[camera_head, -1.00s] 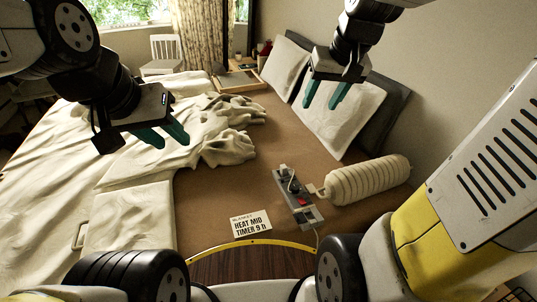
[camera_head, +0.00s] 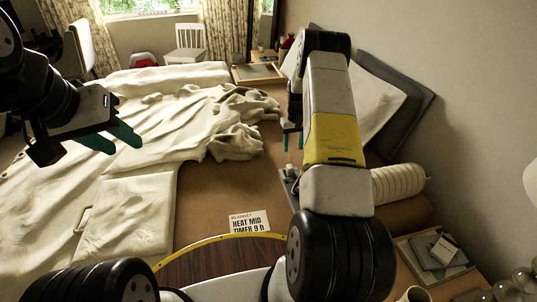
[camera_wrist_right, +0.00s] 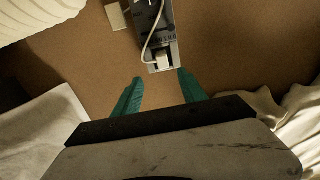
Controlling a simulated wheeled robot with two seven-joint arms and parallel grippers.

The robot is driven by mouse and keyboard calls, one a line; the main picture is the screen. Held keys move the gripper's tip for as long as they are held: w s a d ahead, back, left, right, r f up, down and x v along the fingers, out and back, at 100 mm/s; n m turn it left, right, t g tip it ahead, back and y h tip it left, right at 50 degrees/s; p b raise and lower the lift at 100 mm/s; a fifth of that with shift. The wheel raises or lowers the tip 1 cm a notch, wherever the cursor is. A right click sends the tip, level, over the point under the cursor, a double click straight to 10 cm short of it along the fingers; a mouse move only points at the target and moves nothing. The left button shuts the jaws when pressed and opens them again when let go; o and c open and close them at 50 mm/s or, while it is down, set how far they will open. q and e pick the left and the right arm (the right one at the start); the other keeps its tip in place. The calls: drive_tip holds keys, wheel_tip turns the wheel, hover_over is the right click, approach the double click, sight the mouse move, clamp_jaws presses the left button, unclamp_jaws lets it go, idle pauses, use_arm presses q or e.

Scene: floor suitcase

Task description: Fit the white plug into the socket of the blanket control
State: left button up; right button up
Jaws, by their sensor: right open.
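The grey blanket control (camera_wrist_right: 157,18) lies on the brown bed surface, at the top middle of the right wrist view. A white cable curves along it to a small white piece, apparently the white plug (camera_wrist_right: 162,59), at its near end. I cannot tell whether the plug is seated in a socket. My right gripper (camera_wrist_right: 160,86) is open and empty, its teal fingers either side of the control's near end and short of it. In the head view my right arm hides most of the control (camera_head: 288,180). My left gripper (camera_head: 125,148) is open and empty above the bedding.
A card reading heat mid, timer 9 h (camera_head: 249,222) lies on the bed near the control. A ribbed cream bolster (camera_head: 398,184) lies right of my right arm. Rumpled cream bedding (camera_head: 150,105) covers the left. A nightstand (camera_head: 440,262) with books stands at lower right.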

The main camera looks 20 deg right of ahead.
sight(290, 166)
drive_tip(key=f, duration=1.1)
drive_tip(key=shift+w+a, duration=0.25)
drive_tip(key=shift+w, duration=0.1)
clamp_jaws()
